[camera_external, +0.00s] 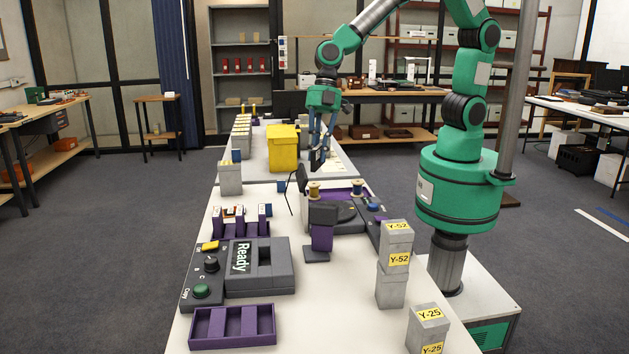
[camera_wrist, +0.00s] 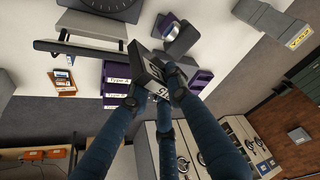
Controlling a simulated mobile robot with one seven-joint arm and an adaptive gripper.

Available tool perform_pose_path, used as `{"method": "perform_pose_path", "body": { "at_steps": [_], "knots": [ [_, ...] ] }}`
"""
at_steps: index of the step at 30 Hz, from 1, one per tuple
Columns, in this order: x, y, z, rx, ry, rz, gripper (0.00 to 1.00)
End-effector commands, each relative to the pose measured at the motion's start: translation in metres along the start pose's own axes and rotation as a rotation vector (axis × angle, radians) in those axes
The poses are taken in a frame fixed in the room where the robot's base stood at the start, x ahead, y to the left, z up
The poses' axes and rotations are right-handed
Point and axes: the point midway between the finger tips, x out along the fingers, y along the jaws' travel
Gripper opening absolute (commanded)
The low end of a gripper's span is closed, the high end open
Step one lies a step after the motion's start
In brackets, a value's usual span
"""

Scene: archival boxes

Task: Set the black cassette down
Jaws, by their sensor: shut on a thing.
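My gripper (camera_external: 326,138) hangs above the long white table, near the yellow box. Its fingers are shut on the black cassette (camera_external: 317,159), which is small and dark in this view. In the wrist view my three blue fingers (camera_wrist: 156,92) close around the black cassette (camera_wrist: 146,64). It is tilted and shows a pale label with dark writing, partly covered by the fingers. The cassette is clear of the table in the outside view.
A grey machine marked "Ready" (camera_external: 262,284) and a purple tray (camera_external: 198,330) stand at the front left. A purple rack (camera_external: 232,229) is behind them. Stacked grey boxes (camera_external: 396,263) stand at the right. A yellow box (camera_external: 282,148) stands farther back.

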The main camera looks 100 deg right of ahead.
Motion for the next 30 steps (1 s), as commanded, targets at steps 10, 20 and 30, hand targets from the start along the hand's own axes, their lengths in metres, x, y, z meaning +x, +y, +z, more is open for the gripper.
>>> {"method": "perform_pose_path", "body": {
  "at_steps": [10,20,30],
  "knots": [
    [-0.044,0.030,0.096,0.159,0.001,0.066,0.00],
    [-0.078,0.037,0.184,0.305,0.001,0.126,0.00],
    [-0.105,0.027,0.269,0.457,0.001,0.188,0.00]
  ]
}}
